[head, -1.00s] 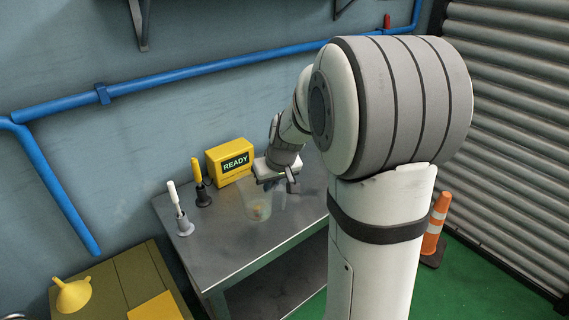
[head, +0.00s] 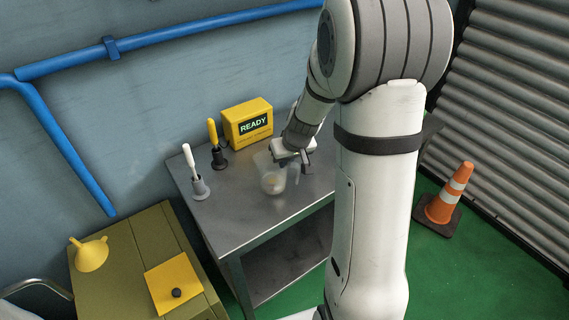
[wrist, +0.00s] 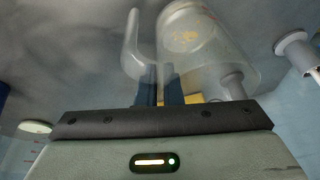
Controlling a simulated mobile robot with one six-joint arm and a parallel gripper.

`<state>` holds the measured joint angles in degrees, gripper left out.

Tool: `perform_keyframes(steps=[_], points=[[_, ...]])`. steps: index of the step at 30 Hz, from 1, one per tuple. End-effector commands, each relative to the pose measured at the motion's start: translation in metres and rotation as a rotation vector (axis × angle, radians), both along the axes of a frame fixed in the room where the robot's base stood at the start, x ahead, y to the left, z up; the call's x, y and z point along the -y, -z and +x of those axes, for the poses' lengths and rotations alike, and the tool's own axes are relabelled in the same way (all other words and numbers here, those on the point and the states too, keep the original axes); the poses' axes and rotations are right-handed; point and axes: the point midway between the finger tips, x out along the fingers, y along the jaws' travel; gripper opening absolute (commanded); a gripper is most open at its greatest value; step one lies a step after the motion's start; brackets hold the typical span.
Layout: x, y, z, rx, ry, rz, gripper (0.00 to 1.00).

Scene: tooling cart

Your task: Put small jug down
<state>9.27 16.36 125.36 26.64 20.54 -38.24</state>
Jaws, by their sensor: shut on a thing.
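The small jug (head: 270,181) is clear, with something yellowish in its bottom. It is upright over the grey metal top of the cart (head: 240,222), in front of the yellow READY box. I cannot tell whether its base touches the top. My gripper (head: 304,162) is at the jug's right side, shut on its handle. In the wrist view the jug (wrist: 222,48) fills the upper middle, with its clear handle (wrist: 131,45) to the left. The dark fingers (wrist: 166,88) close by the handle, and their tips are partly seen through clear material.
The yellow READY box (head: 247,125) stands behind the jug. A yellow-handled tool (head: 213,135) and a white-handled tool (head: 190,160) stand in holders to the left. An olive cabinet (head: 135,245) holds a yellow funnel (head: 90,254). The cart's front area is clear.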

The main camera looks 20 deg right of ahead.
Motion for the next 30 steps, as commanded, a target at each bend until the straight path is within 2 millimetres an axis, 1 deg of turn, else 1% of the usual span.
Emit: perform_keyframes(steps=[1, 3, 11, 14, 15, 22, 30], points=[[-0.0003, 0.0070, -0.0002, -0.002, 0.000, 0.000, 0.00], [-0.0001, 0.0105, 0.0002, 0.001, 0.000, -0.001, 0.00], [-0.0005, 0.0107, 0.0004, 0.002, -0.001, -0.001, 0.00], [-0.0006, 0.0136, 0.0004, 0.002, -0.001, -0.001, 0.00], [-0.0007, 0.0126, 0.0003, 0.001, -0.002, -0.001, 0.09], [-0.0010, 0.0124, 0.0001, 0.000, -0.002, -0.001, 0.28], [-0.0013, 0.0112, 0.0002, 0.000, -0.003, -0.001, 0.28]])
